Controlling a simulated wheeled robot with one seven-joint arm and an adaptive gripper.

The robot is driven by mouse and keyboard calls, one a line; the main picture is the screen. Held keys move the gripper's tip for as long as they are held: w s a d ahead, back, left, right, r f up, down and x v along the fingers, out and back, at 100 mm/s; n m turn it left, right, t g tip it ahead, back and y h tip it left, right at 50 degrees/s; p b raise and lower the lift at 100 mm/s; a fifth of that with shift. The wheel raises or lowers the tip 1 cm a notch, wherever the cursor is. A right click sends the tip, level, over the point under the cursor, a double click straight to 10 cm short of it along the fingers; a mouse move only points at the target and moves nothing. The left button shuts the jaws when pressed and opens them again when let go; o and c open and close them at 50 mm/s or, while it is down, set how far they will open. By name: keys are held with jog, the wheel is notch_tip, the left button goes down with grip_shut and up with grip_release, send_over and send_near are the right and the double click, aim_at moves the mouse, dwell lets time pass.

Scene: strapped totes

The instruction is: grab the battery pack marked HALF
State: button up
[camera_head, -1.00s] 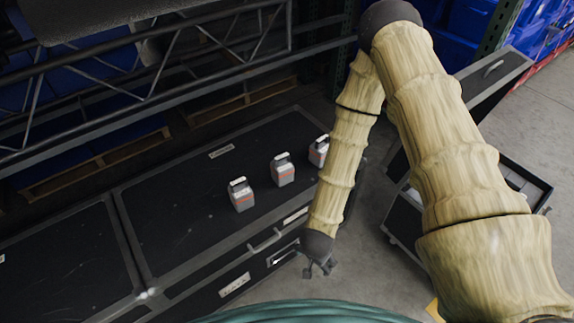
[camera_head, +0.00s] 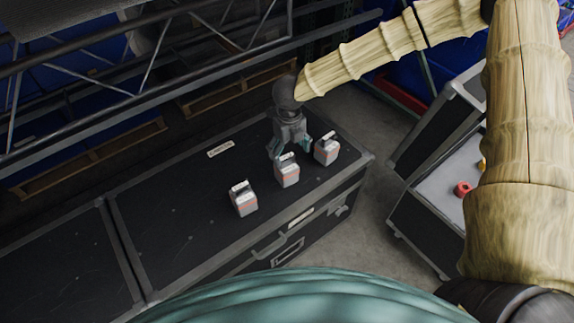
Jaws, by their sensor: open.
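My gripper (camera_head: 290,154) is open and points down, at or just behind the top of the middle pack. I cannot tell whether its fingers touch the handle. The right pack stands close to the right of it.
An open case (camera_head: 430,215) with a red item (camera_head: 462,188) inside stands on the floor at the right. A dark metal truss (camera_head: 90,85) runs behind the flight case. Wooden pallets (camera_head: 90,158) lie behind it. The case top left of the packs is clear.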

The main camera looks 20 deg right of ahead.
aim_at(286, 164)
jog(key=shift+w+a+f, duration=0.25)
jog(key=shift+w+a, duration=0.05)
jog(key=shift+w, duration=0.2)
jog(key=shift+w+a+f, duration=0.15)
jog(key=shift+f, duration=0.05)
jog(key=shift+s+f, duration=0.2)
jog(key=shift+f, duration=0.15)
jog(key=f, duration=0.3)
jog(key=shift+d+f, duration=0.1)
jog(key=shift+d, duration=0.15)
jog(key=shift+f+p, duration=0.3)
jog(key=shift+f, duration=0.05)
jog(key=shift+s+a+f, duration=0.1)
jog(key=shift+s+f, duration=0.05)
jog(key=shift+f, duration=0.15)
jog(key=shift+f+p, duration=0.55)
jog(key=shift+f, duration=1.7)
jog(key=shift+a, duration=0.1)
jog(key=c, duration=1.5)
